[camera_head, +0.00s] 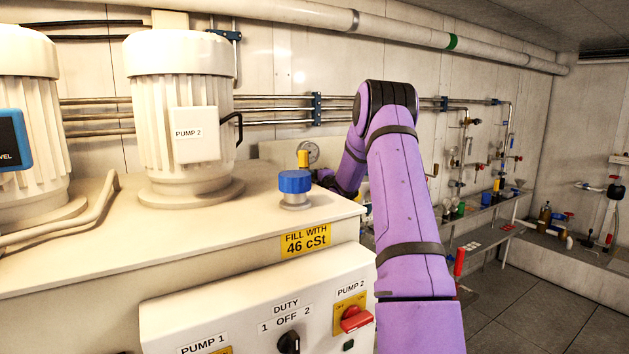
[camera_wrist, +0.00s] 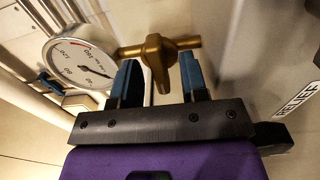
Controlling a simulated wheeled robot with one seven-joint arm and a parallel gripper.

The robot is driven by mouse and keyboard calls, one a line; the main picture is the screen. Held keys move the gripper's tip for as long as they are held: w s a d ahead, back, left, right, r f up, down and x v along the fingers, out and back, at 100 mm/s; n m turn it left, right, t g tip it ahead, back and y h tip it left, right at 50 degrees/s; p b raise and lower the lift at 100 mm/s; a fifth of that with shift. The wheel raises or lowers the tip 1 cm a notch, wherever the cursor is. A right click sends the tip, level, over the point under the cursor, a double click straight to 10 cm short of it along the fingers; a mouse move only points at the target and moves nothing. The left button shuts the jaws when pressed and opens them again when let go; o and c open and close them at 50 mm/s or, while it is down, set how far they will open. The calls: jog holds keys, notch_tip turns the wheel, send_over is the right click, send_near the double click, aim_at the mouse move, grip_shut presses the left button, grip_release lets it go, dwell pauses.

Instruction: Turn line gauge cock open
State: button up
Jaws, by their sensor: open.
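The brass gauge cock (camera_wrist: 158,48) shows in the wrist view, with a cross body and a lever pointing down the picture. My gripper (camera_wrist: 158,66) is open, with one blue finger on each side of the lever. Gaps show between the lever and both fingers, so it does not look gripped. A round white gauge (camera_wrist: 78,64) with a dark needle sits left of the cock. The gauge also shows small in the head view (camera_head: 311,150), behind the tank top. There my gripper is mostly hidden behind my purple arm and the tank edge.
A blue filler cap (camera_head: 295,182) stands on the tank top near my wrist. A white pump motor (camera_head: 182,105) stands to its left. A RELIEF label (camera_wrist: 297,98) is right of my gripper. Floor at the right (camera_head: 540,310) is clear.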

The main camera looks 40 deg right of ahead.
grip_shut()
jog(key=shift+m, duration=0.5)
jog(key=m, duration=1.3)
jog(key=shift+m, duration=1.9)
jog(key=shift+f+m, duration=0.1)
jog(key=shift+m, duration=0.2)
